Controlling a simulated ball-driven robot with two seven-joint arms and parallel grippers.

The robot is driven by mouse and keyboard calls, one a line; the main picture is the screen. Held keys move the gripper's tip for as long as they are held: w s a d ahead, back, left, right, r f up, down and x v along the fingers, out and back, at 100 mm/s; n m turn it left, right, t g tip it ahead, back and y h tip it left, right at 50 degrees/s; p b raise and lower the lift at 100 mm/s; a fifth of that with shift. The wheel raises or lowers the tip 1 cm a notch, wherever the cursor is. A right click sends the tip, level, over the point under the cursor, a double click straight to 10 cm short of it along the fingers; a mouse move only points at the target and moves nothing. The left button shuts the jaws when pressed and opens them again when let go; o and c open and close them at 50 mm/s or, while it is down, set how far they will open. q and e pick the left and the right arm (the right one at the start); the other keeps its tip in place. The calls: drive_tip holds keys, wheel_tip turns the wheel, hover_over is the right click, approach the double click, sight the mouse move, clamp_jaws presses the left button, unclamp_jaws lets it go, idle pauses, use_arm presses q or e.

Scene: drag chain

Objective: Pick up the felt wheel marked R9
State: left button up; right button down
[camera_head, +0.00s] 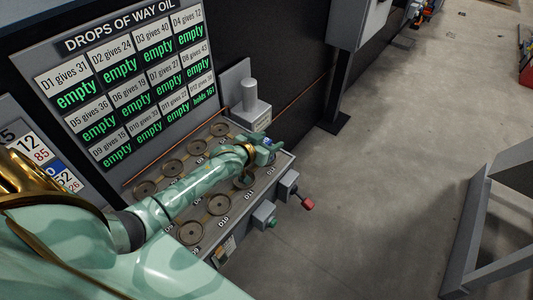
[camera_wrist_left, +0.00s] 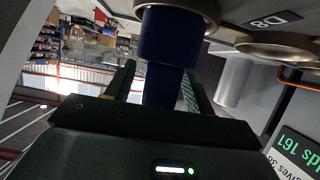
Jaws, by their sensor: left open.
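I cannot read an R9 mark in either view, so I cannot tell which thing is the felt wheel. My left gripper (camera_head: 268,150) is over the far right part of the grey bench top (camera_head: 206,192). In the left wrist view my left gripper (camera_wrist_left: 157,75) has its two fingers apart. A dark blue upright piece (camera_wrist_left: 168,45) shows between the fingers, its end near a metal ring on the bench. Whether the fingers touch it I cannot tell. My left arm hides part of the bench. My right gripper is in neither view.
Several round dark dishes (camera_head: 218,204) with D labels stand in rows on the bench. Behind it are a grey block with a cylinder (camera_head: 249,96) and a board of drop counts (camera_head: 125,85). A red knob (camera_head: 308,204) juts from the front.

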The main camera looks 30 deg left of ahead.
use_arm(q)
drive_tip(key=shift+w+f, duration=0.1)
drive_tip(key=shift+w, duration=0.1)
drive_tip(key=shift+s, duration=0.1)
drive_tip(key=c, duration=1.1)
